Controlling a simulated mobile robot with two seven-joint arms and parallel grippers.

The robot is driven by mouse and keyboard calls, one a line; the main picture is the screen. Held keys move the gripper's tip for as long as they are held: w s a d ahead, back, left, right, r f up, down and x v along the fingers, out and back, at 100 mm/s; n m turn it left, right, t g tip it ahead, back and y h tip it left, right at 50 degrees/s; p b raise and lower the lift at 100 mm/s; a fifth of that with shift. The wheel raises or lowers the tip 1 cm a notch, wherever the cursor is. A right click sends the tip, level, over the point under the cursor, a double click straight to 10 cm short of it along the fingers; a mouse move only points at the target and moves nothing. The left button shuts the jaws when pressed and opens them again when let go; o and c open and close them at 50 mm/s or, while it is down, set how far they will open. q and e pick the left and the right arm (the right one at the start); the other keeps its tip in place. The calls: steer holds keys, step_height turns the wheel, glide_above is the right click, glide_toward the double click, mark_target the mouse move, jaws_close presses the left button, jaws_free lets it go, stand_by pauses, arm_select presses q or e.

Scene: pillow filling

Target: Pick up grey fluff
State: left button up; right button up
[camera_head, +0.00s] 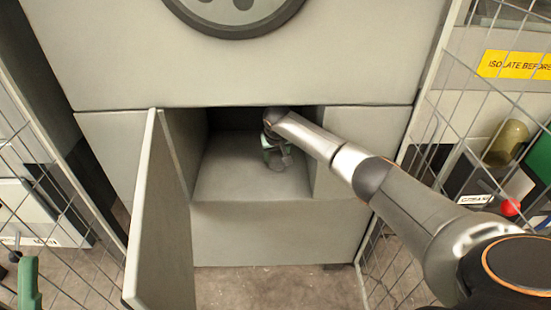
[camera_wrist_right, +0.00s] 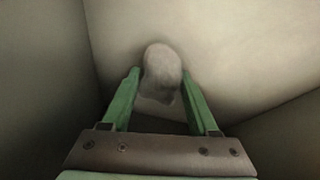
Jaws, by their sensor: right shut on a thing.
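The grey fluff (camera_wrist_right: 162,76) is a small rounded lump between the two green fingers of my right gripper (camera_wrist_right: 163,88) in the right wrist view. The fingers are shut on it from both sides. In the head view my right gripper (camera_head: 277,157) is inside the open compartment of the grey machine, low over its floor, and the fluff (camera_head: 284,161) shows only as a small grey patch at the fingers. At the lower left edge of the head view a green part shows, which may be my left gripper; its fingers cannot be made out.
The compartment floor (camera_head: 226,180) is otherwise bare. The open door (camera_head: 163,220) stands out on the left, and a wall (camera_head: 345,150) bounds the opening on the right. Wire mesh fences (camera_head: 480,140) stand at both sides. A red knob (camera_head: 510,207) is behind the right fence.

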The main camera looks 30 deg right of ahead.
steer(key=c, duration=0.5)
steer(key=shift+c, duration=0.2)
